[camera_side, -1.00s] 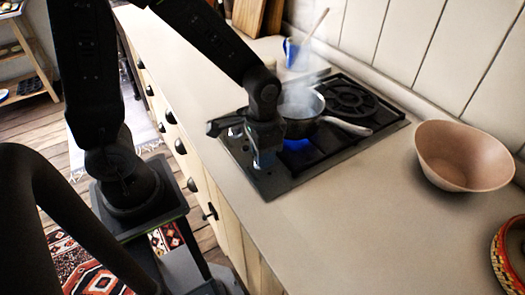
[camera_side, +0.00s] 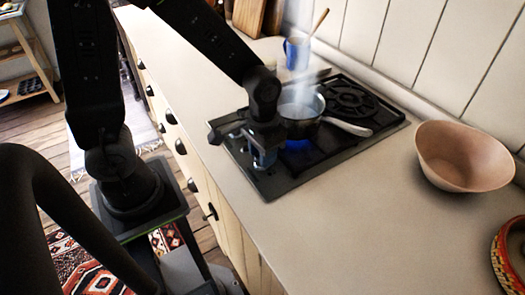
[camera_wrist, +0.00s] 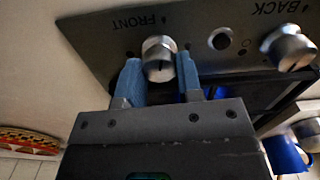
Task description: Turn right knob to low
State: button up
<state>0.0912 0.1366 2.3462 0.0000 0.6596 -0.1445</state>
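The silver knob by the upside-down FRONT label (camera_wrist: 159,57) sits between the blue fingertips of my gripper (camera_wrist: 160,78) in the wrist view. The fingers lie close on both sides of it and look shut on it. A second silver knob by the BACK label (camera_wrist: 288,47) is to the right, untouched. In the side view my gripper (camera_side: 262,158) is down at the near end of the black stove (camera_side: 287,182) and hides the knob it holds. A pan (camera_side: 302,112) steams on the near burner over a blue flame (camera_side: 297,145).
The pan handle (camera_side: 347,127) points right over the stove. A blue mug (camera_side: 292,52) stands behind the stove. A wooden bowl (camera_side: 464,157) and a patterned basket (camera_side: 510,258) are on the right. The counter in front of the bowl is clear.

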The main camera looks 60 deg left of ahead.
jog(key=shift+o, duration=0.9)
notch_tip(320, 180, up, 14)
jog(key=s+a+r+t, duration=0.2)
jog(key=s+t, duration=0.3)
jog(key=s, duration=0.3)
jog(key=shift+a+r+m+t, duration=0.3)
jog(key=shift+a+r, duration=0.05)
